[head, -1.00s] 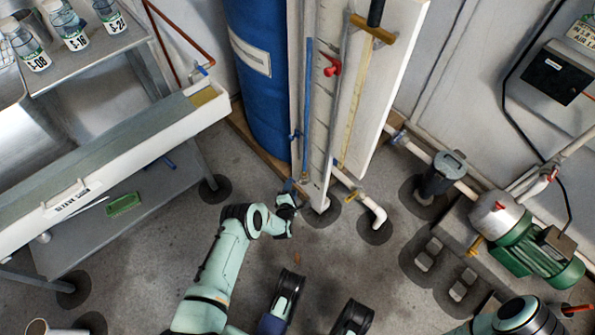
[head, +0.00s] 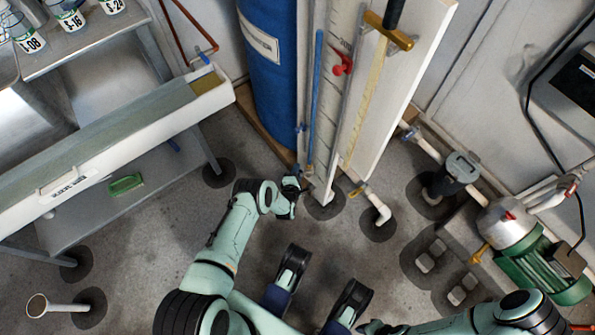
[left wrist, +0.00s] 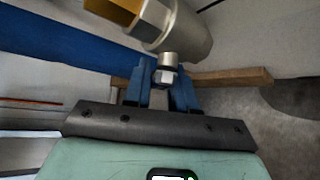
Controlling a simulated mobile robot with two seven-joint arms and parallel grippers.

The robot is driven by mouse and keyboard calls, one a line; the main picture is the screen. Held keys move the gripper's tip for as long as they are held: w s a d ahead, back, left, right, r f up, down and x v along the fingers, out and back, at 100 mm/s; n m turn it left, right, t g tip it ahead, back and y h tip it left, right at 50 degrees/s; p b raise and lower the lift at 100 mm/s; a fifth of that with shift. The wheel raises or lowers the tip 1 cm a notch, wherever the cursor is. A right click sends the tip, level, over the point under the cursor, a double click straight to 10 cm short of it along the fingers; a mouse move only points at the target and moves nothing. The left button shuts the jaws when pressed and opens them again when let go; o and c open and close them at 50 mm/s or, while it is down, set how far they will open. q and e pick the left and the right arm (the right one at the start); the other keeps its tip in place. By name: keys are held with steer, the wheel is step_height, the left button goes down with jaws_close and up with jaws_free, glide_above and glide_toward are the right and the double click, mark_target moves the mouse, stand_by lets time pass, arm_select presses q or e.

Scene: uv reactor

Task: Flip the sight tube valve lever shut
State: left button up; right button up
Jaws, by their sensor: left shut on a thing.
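The blue sight tube (head: 315,95) stands upright along the front of the white scale board (head: 340,110). My left gripper (head: 301,189) is at the foot of the tube, low above the floor. In the left wrist view its two blue fingers (left wrist: 163,88) are shut around a small part beside a metal stem with a hex nut (left wrist: 165,75). The stem joins a grey metal fitting (left wrist: 178,28) with a brass hex piece (left wrist: 118,8). The valve lever lies between the fingers and is mostly hidden.
A blue drum (head: 270,75) stands behind the tube on a wooden base (head: 262,137). A white elbow pipe (head: 379,212) and a green pump motor (head: 540,265) are to the right. A steel bench (head: 110,130) is to the left.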

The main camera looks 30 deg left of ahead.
arm_select(q)
jaws_close()
steer(key=shift+w+a+r+m+t+y, duration=0.1)
steer(key=shift+r+m+t+y, duration=0.15)
steer(key=shift+m+t+y, duration=0.3)
steer(key=shift+a+r+m+t+y, duration=0.1)
steer(key=shift+r+m+t+y, duration=0.15)
steer(key=shift+m+t+y, duration=0.25)
steer(key=shift+w+r+m+t+y, duration=0.1)
steer(key=shift+r+m+t+y, duration=0.3)
steer(key=shift+m+t, duration=0.35)
steer(key=shift+r, duration=0.1)
steer(key=o, duration=0.7)
jaws_free()
